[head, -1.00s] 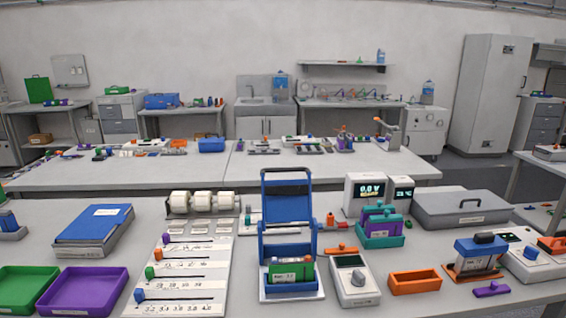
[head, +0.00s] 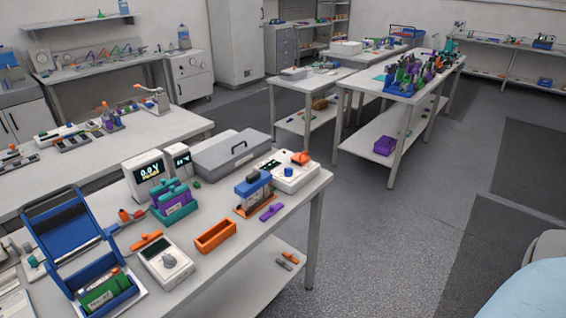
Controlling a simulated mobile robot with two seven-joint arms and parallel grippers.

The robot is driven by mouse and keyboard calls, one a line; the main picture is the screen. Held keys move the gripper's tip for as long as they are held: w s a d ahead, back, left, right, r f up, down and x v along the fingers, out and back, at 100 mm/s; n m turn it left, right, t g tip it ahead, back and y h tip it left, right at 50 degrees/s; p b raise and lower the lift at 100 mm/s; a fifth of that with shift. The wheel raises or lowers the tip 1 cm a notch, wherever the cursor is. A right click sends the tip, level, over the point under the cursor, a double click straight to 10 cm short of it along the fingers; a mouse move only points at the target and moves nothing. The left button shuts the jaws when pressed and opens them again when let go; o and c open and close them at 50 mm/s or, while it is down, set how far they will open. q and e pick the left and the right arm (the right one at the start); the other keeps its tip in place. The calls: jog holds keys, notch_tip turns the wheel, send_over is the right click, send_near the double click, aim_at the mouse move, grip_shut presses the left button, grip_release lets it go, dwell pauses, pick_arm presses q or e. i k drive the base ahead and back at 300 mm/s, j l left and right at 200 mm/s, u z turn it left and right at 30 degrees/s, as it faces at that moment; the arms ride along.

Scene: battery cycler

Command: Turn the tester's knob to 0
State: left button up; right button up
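A white handheld-style tester (head: 166,262) lies on the near bench, with a dark display at its upper end and a round grey knob (head: 169,262) on its face. The knob's pointer setting is too small to read. A second white box (head: 287,170) with a blue knob (head: 288,172) stands at the bench's far right end, with an orange piece on it. Which of the two is the task's tester is not labelled legibly. Neither of my grippers shows in the head view.
Left of the tester stands a blue frame (head: 65,235) holding a green battery. An orange tray (head: 215,236), a blue-and-orange holder (head: 252,193) and a purple piece (head: 271,212) lie to its right. A display reading 0.0 V (head: 147,172) stands behind. Floor (head: 400,240) right of the bench is open.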

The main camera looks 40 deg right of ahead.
aim_at(288, 172)
jog(key=z, duration=1.25)
